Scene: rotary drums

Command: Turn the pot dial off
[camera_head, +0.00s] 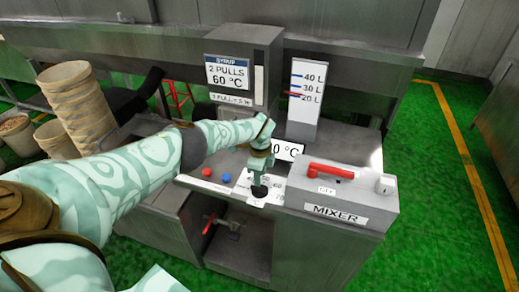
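The pot dial is a black round knob (259,190) on a white scale plate (250,183) on the counter's control panel. My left gripper (260,172) reaches down over the dial from above, with its fingers at or just over it. From this view I cannot tell whether the fingers are closed on the knob, and the gripper hides part of the dial and its markings. My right gripper is not in view.
A red button (207,171) and a blue button (226,177) lie left of the dial. The mixer box (342,199) with a red lever (331,170) stands close on the right. Behind are the syrup unit (243,68) and a litre gauge (305,92).

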